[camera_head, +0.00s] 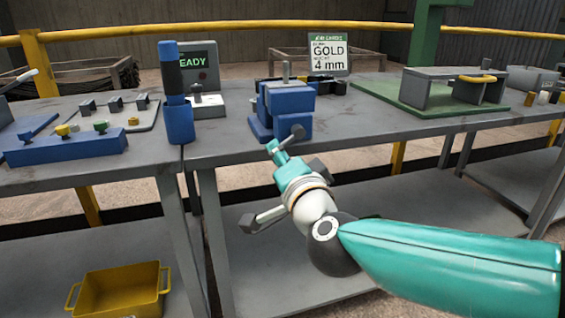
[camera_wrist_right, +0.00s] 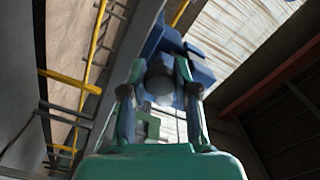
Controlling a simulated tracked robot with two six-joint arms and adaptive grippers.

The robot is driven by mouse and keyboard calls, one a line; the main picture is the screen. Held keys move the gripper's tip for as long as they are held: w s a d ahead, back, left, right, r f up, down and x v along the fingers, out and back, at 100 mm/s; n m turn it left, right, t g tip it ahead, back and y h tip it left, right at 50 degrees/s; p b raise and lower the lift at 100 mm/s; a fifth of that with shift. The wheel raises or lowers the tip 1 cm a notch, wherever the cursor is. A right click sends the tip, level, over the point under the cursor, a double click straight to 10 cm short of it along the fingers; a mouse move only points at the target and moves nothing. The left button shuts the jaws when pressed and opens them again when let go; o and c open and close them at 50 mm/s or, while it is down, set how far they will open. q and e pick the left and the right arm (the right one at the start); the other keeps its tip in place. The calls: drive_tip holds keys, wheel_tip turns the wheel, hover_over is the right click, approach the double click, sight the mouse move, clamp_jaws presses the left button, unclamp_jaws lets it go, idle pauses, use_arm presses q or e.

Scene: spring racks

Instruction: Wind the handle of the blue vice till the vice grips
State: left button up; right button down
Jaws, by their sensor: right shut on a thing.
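The blue vice (camera_head: 284,103) stands at the front edge of the middle bench, with a grey pin upright at its top. Its dark grey handle (camera_head: 296,133) sticks out at the front. My right gripper (camera_head: 274,147) is at the handle, just below the vice and in front of the bench edge. In the right wrist view its fingers (camera_wrist_right: 160,72) are shut on a dark rounded part of the handle (camera_wrist_right: 160,88), with the blue vice (camera_wrist_right: 168,42) beyond. The jaw gap of the vice cannot be made out. My left gripper is not in view.
Behind are a display (camera_head: 200,66) and a card (camera_head: 328,52) reading GOLD, 4 mm. A green plate (camera_head: 385,93) with a grey fixture lies right. A yellow bin (camera_head: 120,292) sits below.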

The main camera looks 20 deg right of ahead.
drive_tip(key=shift+a+r+m, duration=0.15)
drive_tip(key=shift+r+m, duration=0.2)
drive_tip(key=shift+m, duration=0.15)
drive_tip(key=c, duration=0.9)
unclamp_jaws()
drive_tip(key=shift+s+r, duration=0.1)
drive_tip(key=shift+s, duration=0.05)
drive_tip(key=s, duration=1.2)
drive_tip(key=shift+d, duration=0.25)
